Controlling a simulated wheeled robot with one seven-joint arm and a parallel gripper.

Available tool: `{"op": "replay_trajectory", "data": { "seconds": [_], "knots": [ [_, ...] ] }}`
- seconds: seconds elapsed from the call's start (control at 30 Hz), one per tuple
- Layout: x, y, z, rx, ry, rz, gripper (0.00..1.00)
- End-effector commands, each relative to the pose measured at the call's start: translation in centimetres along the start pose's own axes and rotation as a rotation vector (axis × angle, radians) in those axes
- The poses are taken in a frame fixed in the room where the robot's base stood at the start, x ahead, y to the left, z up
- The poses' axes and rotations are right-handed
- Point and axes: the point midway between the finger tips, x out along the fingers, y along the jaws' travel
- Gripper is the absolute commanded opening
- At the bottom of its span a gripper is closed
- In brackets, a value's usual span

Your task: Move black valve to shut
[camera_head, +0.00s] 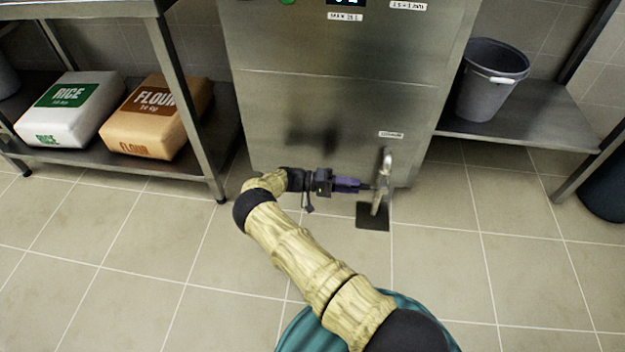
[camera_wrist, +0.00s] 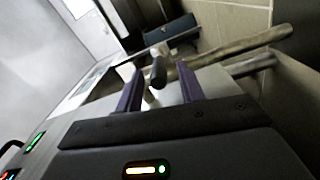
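My gripper (camera_head: 364,186) reaches toward a bent metal pipe (camera_head: 385,165) low at the right of the steel cabinet's front. In the wrist view my gripper (camera_wrist: 160,68) has its two purple fingers apart. A black rounded handle end (camera_wrist: 158,73), which looks like the black valve, shows between the fingers, with a gap on either side. I cannot tell how deep it sits between them. In the head view the valve handle is not clearly visible beside the fingertips, and its angle cannot be read.
The steel cabinet (camera_head: 320,110) stands close behind my gripper. A black square (camera_head: 372,217) lies on the floor under the pipe. Rice (camera_head: 68,110) and flour (camera_head: 155,118) bags sit on the left shelf. A grey bucket (camera_head: 488,85) stands on the right shelf. The tiled floor in front is clear.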

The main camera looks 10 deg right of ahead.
Motion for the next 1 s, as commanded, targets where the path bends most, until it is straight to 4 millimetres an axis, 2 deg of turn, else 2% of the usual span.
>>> {"op": "replay_trajectory", "data": {
  "seconds": [0.4,0.8,1.0],
  "knots": [
    [-5.8,0.0,0.0,0.0,0.0,-0.002,0.38],
    [-10.5,-0.3,0.2,0.001,0.01,-0.003,0.38],
    [-12.2,-0.6,0.2,0.002,0.006,-0.002,0.38]
  ]
}}
